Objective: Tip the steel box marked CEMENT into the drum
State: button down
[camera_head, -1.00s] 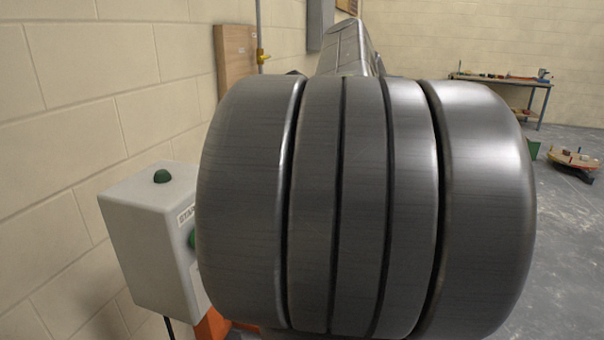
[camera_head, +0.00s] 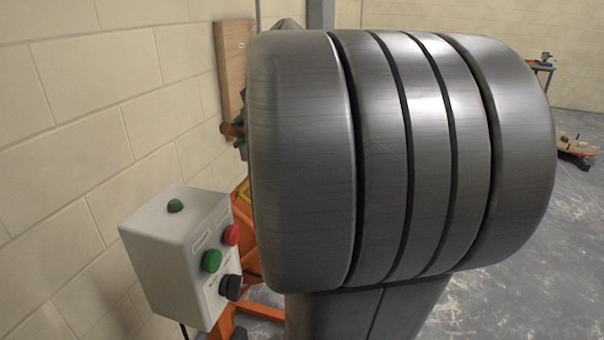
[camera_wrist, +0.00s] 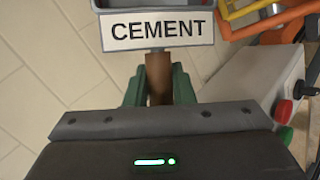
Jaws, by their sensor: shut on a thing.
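The steel box (camera_wrist: 155,5) shows only as a strip at the top edge of the wrist view. Its white plate reads CEMENT (camera_wrist: 157,30). A brown handle (camera_wrist: 159,68) comes down from below the plate. My gripper (camera_wrist: 159,86) has its green fingers closed on both sides of this handle. In the head view a brown handle end (camera_head: 230,130) and a bit of green finger peek out left of my arm. My arm hides most of the box there, and its contents are not visible. I cannot make out the drum in either view.
A grey control box (camera_head: 175,245) with green, red and black knobs stands by the block wall at left. Orange frame parts (camera_head: 262,310) show behind it. A wooden board (camera_head: 231,60) is on the wall. A bench (camera_head: 543,66) stands far right.

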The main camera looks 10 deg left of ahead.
jog(key=a+f+n+h+p, duration=0.2)
jog(key=a+f+h+p, duration=0.7)
jog(key=a+h+p, duration=0.4)
jog(key=shift+w+g+h+p, duration=0.15)
jog(key=shift+g+h+p, duration=0.25)
jog(key=shift+p, duration=0.5)
dwell(0.4)
dwell(0.9)
